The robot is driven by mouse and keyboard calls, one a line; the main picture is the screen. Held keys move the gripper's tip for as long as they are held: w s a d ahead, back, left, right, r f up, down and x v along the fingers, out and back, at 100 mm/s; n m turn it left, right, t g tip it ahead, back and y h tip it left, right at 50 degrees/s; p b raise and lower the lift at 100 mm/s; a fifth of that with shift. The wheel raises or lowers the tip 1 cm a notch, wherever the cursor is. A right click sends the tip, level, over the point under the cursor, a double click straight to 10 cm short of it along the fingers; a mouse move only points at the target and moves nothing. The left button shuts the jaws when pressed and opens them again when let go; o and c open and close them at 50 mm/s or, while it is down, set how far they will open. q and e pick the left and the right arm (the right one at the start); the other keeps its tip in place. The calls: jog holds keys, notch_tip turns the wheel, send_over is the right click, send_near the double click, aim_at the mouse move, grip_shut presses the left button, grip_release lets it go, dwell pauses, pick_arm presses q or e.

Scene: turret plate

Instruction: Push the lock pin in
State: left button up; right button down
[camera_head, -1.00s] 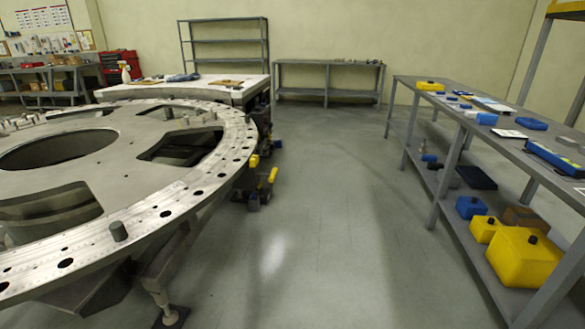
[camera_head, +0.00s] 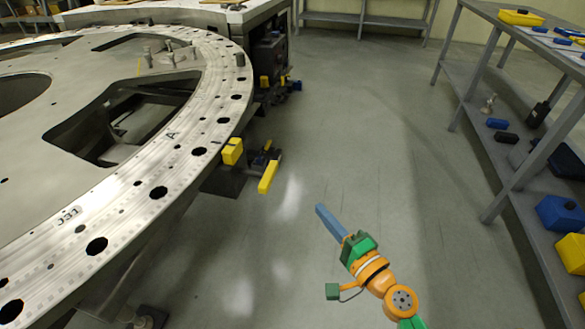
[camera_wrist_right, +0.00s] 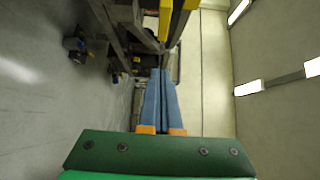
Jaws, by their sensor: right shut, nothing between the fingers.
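The turret plate (camera_head: 190,115) is a large grey metal ring with holes, on the left in the head view. At its outer edge are a yellow block (camera_head: 232,151) and a yellow handle (camera_head: 268,178) on dark hardware. I cannot tell which part is the lock pin. My right gripper (camera_head: 321,211) has blue fingers, shut and empty, to the right of the yellow handle and apart from it. In the right wrist view its fingers (camera_wrist_right: 161,75) point towards yellow parts (camera_wrist_right: 166,20) at the top. My left gripper is out of view.
A grey shelf bench (camera_head: 505,155) with blue and yellow items stands on the right. The floor (camera_head: 370,130) between plate and bench is clear. More dark hardware with yellow and blue parts (camera_head: 272,80) sits farther along the plate's edge.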

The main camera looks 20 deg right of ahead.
aim_at(270, 183)
jog(key=w+a, duration=0.2)
jog(key=w, duration=0.1)
jog(key=w+a+p, duration=0.1)
jog(key=w, duration=0.3)
jog(key=w+a+p, duration=0.1)
jog(key=w+a, duration=0.1)
jog(key=w, duration=0.2)
jog(key=shift+w+a+r, duration=0.15)
jog(key=shift+w+a, duration=0.1)
jog(key=shift+a, duration=0.05)
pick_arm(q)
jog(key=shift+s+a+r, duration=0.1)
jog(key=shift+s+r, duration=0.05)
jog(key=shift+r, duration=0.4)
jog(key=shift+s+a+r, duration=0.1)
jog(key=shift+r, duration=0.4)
pick_arm(e)
jog(key=w+a, duration=0.2)
jog(key=a, duration=0.1)
jog(key=shift+b, duration=0.4)
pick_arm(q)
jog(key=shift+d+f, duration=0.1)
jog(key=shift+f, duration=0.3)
pick_arm(e)
jog(key=shift+r, duration=0.1)
